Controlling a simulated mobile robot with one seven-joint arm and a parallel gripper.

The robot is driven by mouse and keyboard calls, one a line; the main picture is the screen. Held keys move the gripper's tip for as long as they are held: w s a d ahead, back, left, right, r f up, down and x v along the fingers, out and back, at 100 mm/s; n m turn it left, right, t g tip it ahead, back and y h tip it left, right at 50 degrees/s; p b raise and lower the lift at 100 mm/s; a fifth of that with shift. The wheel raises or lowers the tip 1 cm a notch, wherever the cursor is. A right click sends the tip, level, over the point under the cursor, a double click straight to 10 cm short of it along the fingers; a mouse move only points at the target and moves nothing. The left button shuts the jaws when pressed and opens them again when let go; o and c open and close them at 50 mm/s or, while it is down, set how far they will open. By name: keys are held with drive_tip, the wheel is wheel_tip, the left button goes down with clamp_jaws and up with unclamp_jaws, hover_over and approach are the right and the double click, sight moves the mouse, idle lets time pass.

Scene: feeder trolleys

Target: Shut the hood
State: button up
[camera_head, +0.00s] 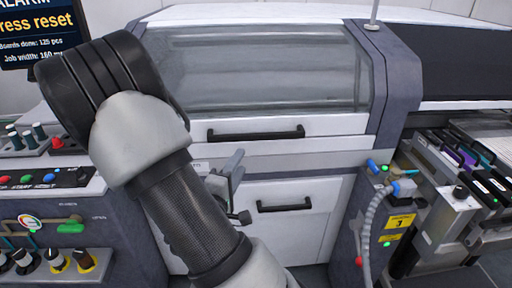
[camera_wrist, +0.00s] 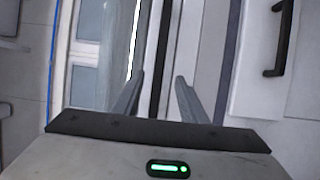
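The hood (camera_head: 260,70) is the wide clear window in a grey and white frame on the machine in the middle of the head view. A black bar handle (camera_head: 255,133) runs along its lower front edge. The hood looks low, but I cannot tell whether it is fully down. My gripper (camera_head: 238,187) is in front of the white panel, just below the hood handle, partly hidden by my arm. In the wrist view my gripper (camera_wrist: 160,77) is open, with a dark strip behind and between its fingers. I see no contact with the handle.
A lower panel handle (camera_head: 284,206) also shows in the wrist view (camera_wrist: 280,40). A control panel (camera_head: 42,180) with buttons and knobs stands left, below a screen (camera_head: 40,32). Feeders (camera_head: 455,190) and a grey hose (camera_head: 370,225) are at the right.

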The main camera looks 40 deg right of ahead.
sight(256, 138)
drive_tip(key=b+x, duration=0.6)
drive_tip(key=x, duration=1)
drive_tip(key=shift+s+d+b, duration=0.1)
drive_tip(key=shift+s+b, duration=0.1)
drive_tip(key=shift+b, duration=0.2)
clamp_jaws()
